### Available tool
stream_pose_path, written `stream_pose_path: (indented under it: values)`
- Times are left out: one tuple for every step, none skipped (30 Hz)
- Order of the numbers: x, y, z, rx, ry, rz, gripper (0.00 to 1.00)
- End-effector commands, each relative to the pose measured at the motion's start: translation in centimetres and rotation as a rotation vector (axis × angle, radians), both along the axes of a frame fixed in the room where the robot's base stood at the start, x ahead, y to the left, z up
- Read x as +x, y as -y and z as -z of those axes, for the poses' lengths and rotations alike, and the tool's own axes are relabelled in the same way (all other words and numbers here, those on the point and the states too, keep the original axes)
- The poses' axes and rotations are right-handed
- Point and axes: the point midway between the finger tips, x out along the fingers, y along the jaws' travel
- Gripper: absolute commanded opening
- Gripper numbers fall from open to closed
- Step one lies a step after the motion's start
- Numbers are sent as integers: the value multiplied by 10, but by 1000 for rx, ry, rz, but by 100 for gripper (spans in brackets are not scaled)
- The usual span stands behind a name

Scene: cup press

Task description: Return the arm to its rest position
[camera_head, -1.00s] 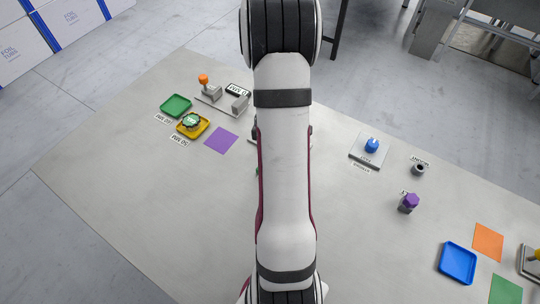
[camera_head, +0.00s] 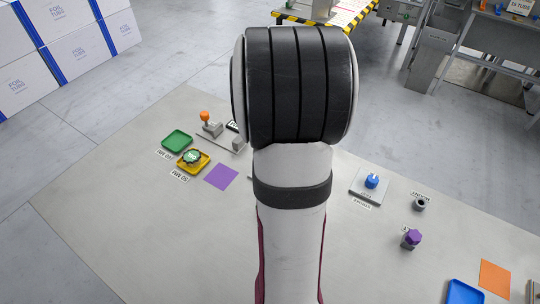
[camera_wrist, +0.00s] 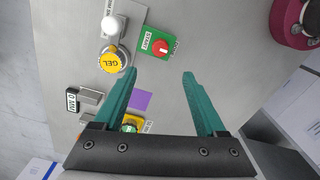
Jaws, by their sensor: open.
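My gripper (camera_wrist: 160,75) shows in the wrist view with two teal fingers spread apart and nothing between them. It is raised above the table (camera_head: 110,230). My own arm fills the middle of the head view and hides the gripper and the table's centre there. In the wrist view, a yellow GEL cap (camera_wrist: 111,62), a white knob (camera_wrist: 112,25) and a green plate with a red dial (camera_wrist: 160,47) lie beyond the fingertips. A purple square (camera_wrist: 141,101) shows between the fingers.
At left are a green tray (camera_head: 177,139), a yellow tray (camera_head: 205,167) with a green-topped piece, and an orange-knobbed press (camera_head: 206,118). At right are a blue knob (camera_head: 372,181), a purple-topped piece (camera_head: 411,239) and a blue tray (camera_head: 464,293). The front left table is clear.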

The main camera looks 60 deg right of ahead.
Motion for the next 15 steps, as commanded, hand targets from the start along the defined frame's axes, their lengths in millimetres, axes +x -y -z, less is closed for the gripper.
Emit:
stream_pose_path:
  values:
    - [1,1,-10,-3,3,0,74]
    - [1,0,-14,-2,1,0,74]
    - [0,1,-19,-2,1,0,74]
    - [0,1,-22,-2,1,0,74]
    - [0,0,-24,-2,1,0,74]
    - [0,0,-26,0,0,0,74]
    - [0,0,-27,0,0,0,74]
    - [0,0,-27,1,0,0,74]
    - [0,0,-27,1,0,0,74]
    - [0,0,-27,1,0,0,74]
    - [0,0,-27,1,0,0,74]
    - [0,0,-27,1,0,0,74]
    - [0,0,-27,1,0,0,74]
    - [0,0,-27,1,0,0,74]
    - [0,0,-27,1,0,0,74]
